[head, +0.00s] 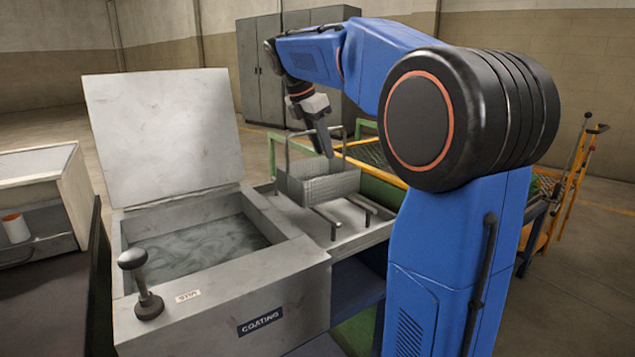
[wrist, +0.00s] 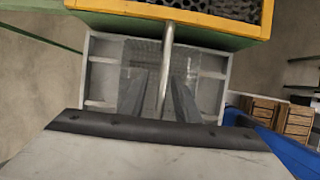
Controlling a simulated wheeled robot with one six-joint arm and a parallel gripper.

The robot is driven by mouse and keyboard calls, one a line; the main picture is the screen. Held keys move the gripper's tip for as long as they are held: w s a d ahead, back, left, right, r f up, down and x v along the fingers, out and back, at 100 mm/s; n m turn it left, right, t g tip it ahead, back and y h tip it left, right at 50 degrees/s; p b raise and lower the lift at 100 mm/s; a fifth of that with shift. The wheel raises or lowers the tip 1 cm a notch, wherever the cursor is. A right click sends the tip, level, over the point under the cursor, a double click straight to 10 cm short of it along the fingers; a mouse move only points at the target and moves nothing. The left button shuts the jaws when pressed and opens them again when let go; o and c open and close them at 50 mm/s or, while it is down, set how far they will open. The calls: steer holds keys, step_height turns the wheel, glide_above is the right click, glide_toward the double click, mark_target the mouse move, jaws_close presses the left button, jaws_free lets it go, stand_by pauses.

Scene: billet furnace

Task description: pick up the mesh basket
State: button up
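The mesh basket (head: 325,186) is a grey wire box with a tall arched handle. It sits on the rack beside the coating tank in the head view. My gripper (head: 326,148) points down over the basket, close to its handle. In the wrist view the basket (wrist: 143,55) lies below, partly hidden by my fingers. There my gripper (wrist: 158,82) is open, with the handle bar (wrist: 167,52) running between its two fingers. A gap shows between the fingers, and I cannot tell whether either touches the handle.
The coating tank (head: 285,293) holds grey liquid, and its lid (head: 165,135) stands open. A black-knobbed lever (head: 140,285) is at its front left. Rack bars (head: 333,222) lie near the basket. A yellow-edged mesh bin (wrist: 210,24) is beyond it. Wooden crates (wrist: 278,115) stand at right.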

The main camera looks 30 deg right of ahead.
jaws_close()
stand_by(1.4)
